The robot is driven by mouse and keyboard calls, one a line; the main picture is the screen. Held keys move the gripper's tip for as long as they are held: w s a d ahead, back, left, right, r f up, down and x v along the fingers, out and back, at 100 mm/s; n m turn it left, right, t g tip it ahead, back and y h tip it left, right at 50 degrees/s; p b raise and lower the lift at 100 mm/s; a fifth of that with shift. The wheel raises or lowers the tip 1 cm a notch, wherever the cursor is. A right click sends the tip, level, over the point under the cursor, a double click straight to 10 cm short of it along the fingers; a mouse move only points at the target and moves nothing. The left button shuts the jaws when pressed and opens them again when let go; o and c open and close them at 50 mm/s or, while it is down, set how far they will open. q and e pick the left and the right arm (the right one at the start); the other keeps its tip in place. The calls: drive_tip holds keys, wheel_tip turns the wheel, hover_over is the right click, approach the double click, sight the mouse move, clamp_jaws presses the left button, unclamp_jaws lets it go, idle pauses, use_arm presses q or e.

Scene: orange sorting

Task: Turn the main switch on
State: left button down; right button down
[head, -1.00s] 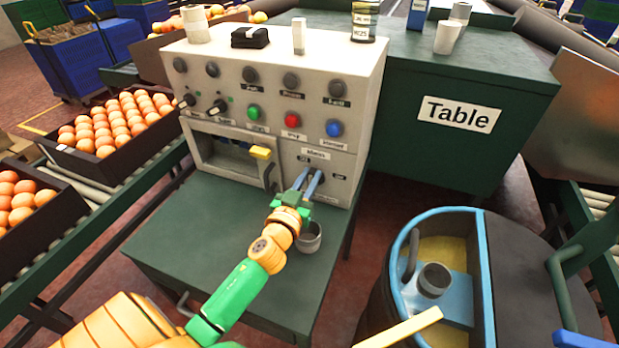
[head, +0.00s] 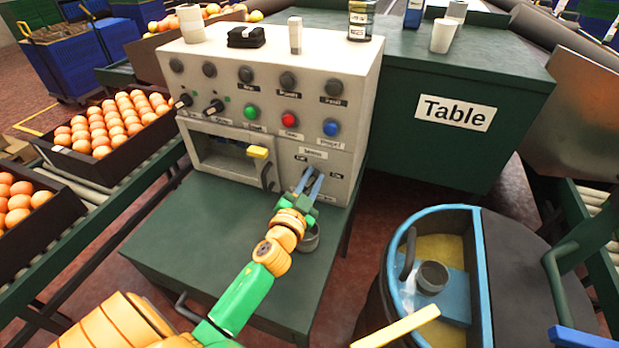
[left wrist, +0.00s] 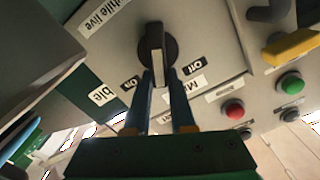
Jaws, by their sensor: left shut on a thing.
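The main switch is a dark rotary knob, seen best in the left wrist view (left wrist: 155,42), on the light control panel (head: 350,165). Its "Off" label (left wrist: 195,67) and "On" label (left wrist: 131,83) lie on either side of the handle. The handle stands roughly upright in that view, between the two labels. My left gripper (left wrist: 165,85) is shut on the handle, with one blue finger on each side. In the head view, my left gripper (head: 309,184) reaches the panel's lower right and hides most of the knob. My right gripper is not in view.
Green, red (head: 290,119) and blue buttons sit above the switch. A yellow-handled lever (head: 258,152) is close on its left. A blue-rimmed drum (head: 398,250) stands at right.

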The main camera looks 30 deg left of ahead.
use_arm(q)
drive_tip(key=shift+w+d+f+m+b, duration=0.15)
drive_tip(key=shift+d+f+m, duration=0.1)
drive_tip(key=shift+m, duration=1.1)
drive_tip(key=shift+s+d+f+m+b, duration=0.1)
drive_tip(key=shift+d+f+m, duration=0.1)
drive_tip(key=shift+m, duration=1.2)
drive_tip(key=shift+w+d+f+m+b, duration=0.15)
drive_tip(key=shift+f+m, duration=0.1)
drive_tip(key=shift+m, duration=1.1)
drive_tip(key=c, duration=0.8)
unclamp_jaws()
drive_tip(key=shift+o, duration=0.2)
drive_tip(key=shift+s, duration=0.1)
drive_tip(key=v, duration=0.6)
drive_tip(key=shift+f, duration=0.15)
drive_tip(key=shift+s+d+b, duration=0.15)
drive_tip(key=shift+s+b, duration=0.15)
drive_tip(key=shift+s, duration=0.25)
